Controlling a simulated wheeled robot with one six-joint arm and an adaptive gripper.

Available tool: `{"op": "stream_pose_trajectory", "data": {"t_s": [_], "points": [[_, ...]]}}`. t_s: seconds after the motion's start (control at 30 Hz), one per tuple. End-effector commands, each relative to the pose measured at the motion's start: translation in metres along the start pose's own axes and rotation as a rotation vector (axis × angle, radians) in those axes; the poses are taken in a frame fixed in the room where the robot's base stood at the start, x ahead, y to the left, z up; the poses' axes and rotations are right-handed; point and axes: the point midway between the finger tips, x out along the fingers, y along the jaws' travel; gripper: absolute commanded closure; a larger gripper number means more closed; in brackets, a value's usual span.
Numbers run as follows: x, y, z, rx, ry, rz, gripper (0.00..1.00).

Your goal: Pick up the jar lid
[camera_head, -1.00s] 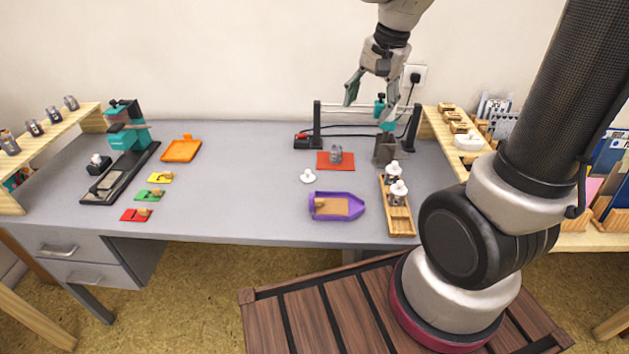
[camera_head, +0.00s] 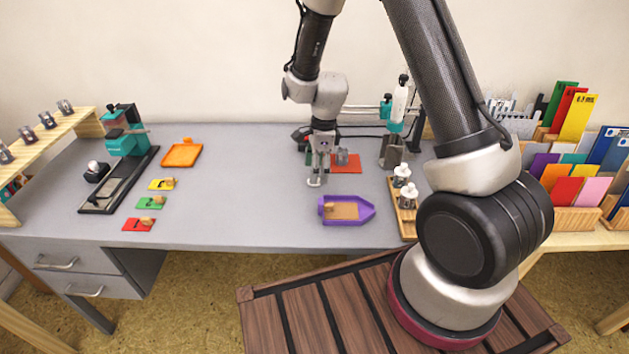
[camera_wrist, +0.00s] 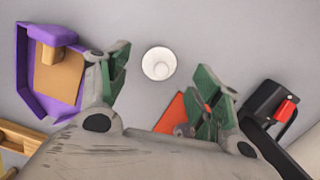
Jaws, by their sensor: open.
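The white round jar lid (camera_wrist: 158,64) lies on the grey desk in the wrist view, with a small raised knob in its middle. In the head view the lid (camera_head: 314,183) is mostly hidden behind my gripper (camera_head: 318,176). My gripper points down over it with its jaws open. In the wrist view the green-padded fingers stand apart on either side of the lid, and nothing is between them but the lid below. A glass jar (camera_head: 342,156) without a lid stands on a red mat (camera_head: 350,168) just right of my gripper.
A purple tray (camera_head: 369,213) lies in front of my gripper. A wooden rack (camera_head: 397,228) with white-topped jars stands to its right. A dark holder (camera_head: 391,154) stands behind.

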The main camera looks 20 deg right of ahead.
Motion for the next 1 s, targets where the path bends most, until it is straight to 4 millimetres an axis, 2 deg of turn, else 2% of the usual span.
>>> {"op": "stream_pose_trajectory", "data": {"t_s": [0.03,0.13,0.4,0.43,0.67,1.0], "points": [[0.009,0.001,0.000,0.001,0.001,0.003,0.35],[0.021,0.001,0.000,-0.001,0.001,0.002,0.35],[0.026,0.000,0.000,-0.001,0.000,-0.001,0.35],[0.026,0.000,0.000,-0.001,0.000,-0.001,0.37],[0.026,0.000,0.000,-0.001,0.000,-0.001,0.70],[0.025,0.000,0.000,-0.002,0.000,-0.001,0.70]]}}
